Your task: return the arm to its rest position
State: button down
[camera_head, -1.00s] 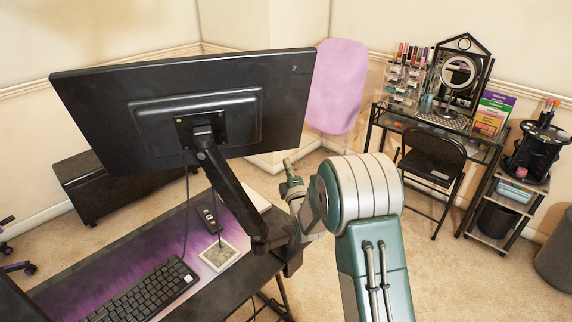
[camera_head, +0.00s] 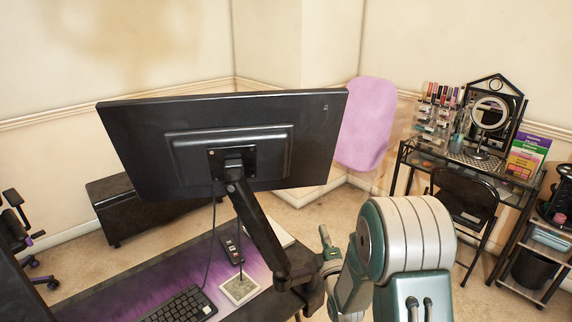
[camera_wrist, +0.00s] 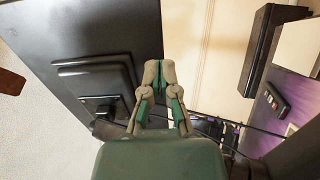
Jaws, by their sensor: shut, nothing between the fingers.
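My gripper (camera_wrist: 159,75) is shut and empty in the wrist view, its two green and grey fingertips together. In the head view, part of my gripper (camera_head: 326,238) shows beside the monitor arm, partly hidden by my own arm link. My arm is bent, with its large white and green joint at the lower right of the head view. The back of a black monitor (camera_head: 230,150) stands to the left of my arm, and it also fills the left of the wrist view (camera_wrist: 90,30). I cannot tell the exact gap between gripper and monitor.
The black monitor arm (camera_head: 260,230) rises from the desk close to my gripper. The desk (camera_head: 120,275) holds a keyboard (camera_head: 180,306), a phone-like black device (camera_head: 231,249) and a small square pad (camera_head: 239,289). A black chair (camera_head: 465,200) and vanity table stand at the right. Open carpet lies behind the desk.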

jog(key=s+r+m+g+h, duration=0.2)
jog(key=s+r+m+g, duration=0.5)
jog(key=r+m, duration=0.2)
jog(key=s+m+g, duration=0.9)
jog(key=s, duration=1.7)
jog(key=shift+a+r+m, duration=0.25)
jog(key=shift+r+m, duration=0.1)
jog(key=shift+m, duration=0.05)
jog(key=shift+s, duration=0.1)
